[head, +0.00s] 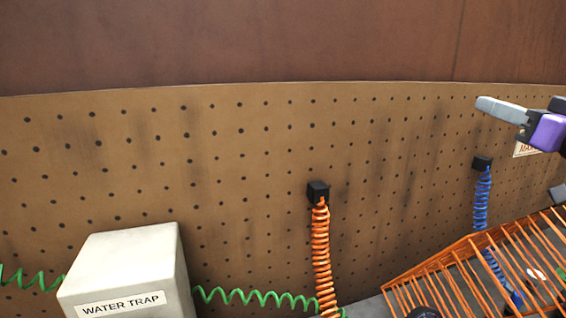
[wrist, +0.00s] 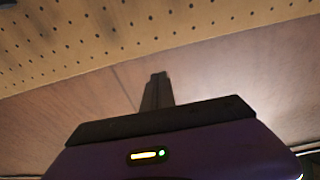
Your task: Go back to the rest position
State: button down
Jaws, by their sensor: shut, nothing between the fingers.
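My gripper (head: 502,110) is at the upper right of the head view, a grey finger end on a purple body, raised in front of the pegboard. In the wrist view my gripper (wrist: 159,78) shows its dark fingers together with nothing between them. It points toward the brown wall above the pegboard. It touches nothing that I can see.
A pegboard (head: 260,150) spans the back. An orange coiled hose (head: 321,245) and a blue one (head: 482,195) hang from black blocks. A white box marked WATER TRAP (head: 135,265) stands lower left with a green coil (head: 245,297). An orange slatted rack (head: 440,268) is lower right.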

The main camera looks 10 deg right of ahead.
jog(key=s+a+f+m+t+h, duration=0.1)
jog(key=f+m+h, duration=0.1)
jog(key=f, duration=0.2)
jog(key=s+a+f+m+t+h, duration=0.1)
jog(key=s+f+m+h, duration=0.1)
jog(key=f, duration=0.3)
jog(key=s+a+f+m+t+h, duration=0.1)
jog(key=s+f+m+h, duration=0.1)
jog(key=f+m+h, duration=0.1)
jog(key=shift+f+m+h, duration=0.4)
jog(key=shift+f+h, duration=0.2)
jog(key=shift+f, duration=0.1)
jog(key=s+a+f+n+g+y, duration=0.2)
jog(key=s+a+f, duration=0.5)
jog(key=s+f, duration=0.3)
jog(key=s+a+f+n+g+y, duration=0.2)
jog(key=s+a+f, duration=0.5)
jog(key=s+f, duration=0.4)
jog(key=s+a+f+n+g+y, duration=0.1)
jog(key=s+a+f+n+g, duration=0.2)
jog(key=s+a+f, duration=0.5)
jog(key=s+f+b, duration=0.1)
jog(key=s+f, duration=0.2)
jog(key=s, duration=0.3)
jog(key=shift+g+y, duration=0.4)
